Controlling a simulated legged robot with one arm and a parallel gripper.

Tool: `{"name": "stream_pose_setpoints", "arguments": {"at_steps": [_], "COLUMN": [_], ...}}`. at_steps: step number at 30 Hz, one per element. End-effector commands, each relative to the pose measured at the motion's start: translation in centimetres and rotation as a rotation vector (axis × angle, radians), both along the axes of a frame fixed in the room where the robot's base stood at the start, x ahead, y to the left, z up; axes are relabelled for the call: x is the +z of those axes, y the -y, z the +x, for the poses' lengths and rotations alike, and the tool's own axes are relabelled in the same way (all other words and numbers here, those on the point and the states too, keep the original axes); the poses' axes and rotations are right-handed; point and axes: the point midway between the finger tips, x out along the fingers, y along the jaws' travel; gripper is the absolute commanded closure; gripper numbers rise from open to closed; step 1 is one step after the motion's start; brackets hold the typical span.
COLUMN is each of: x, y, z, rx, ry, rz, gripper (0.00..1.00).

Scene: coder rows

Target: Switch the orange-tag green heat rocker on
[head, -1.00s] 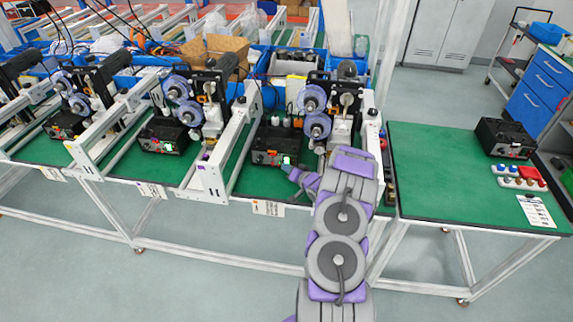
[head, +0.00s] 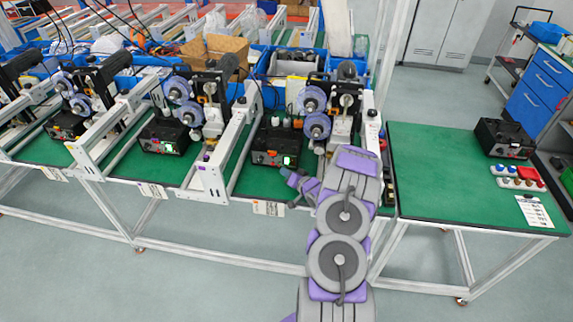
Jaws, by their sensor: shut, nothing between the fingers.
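A black control box (head: 275,143) stands on the green bench top below the purple reels of the nearest machine. A bright green-white rocker (head: 287,160) shows at the right of its front face and looks lit. A small orange spot (head: 271,154) shows beside it, though I cannot read any tag. My gripper (head: 284,172) is shut and empty, just below and in front of the rocker, with a small gap apparent. My purple and grey arm comes up from the bottom and hides the bench right of the gripper.
Similar black boxes stand under the machines to the left (head: 165,136). White frame rails (head: 216,165) flank the box on the left. A separate green table (head: 440,170) at right holds another black box (head: 504,138) and several coloured buttons. The floor in front is clear.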

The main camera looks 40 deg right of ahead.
Motion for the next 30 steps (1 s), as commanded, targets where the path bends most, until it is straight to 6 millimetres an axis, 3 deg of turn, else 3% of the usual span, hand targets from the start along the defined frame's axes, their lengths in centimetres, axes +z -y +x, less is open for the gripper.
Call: {"name": "stream_pose_setpoints", "arguments": {"at_steps": [12,30], "x": [0.6,0.6], "y": [-2.7,-2.9], "z": [-2.3,-2.4], "rx": [-0.001,0.0], "ry": [-0.001,-0.001], "rz": [0.003,0.001], "gripper": [1.0,1.0]}}
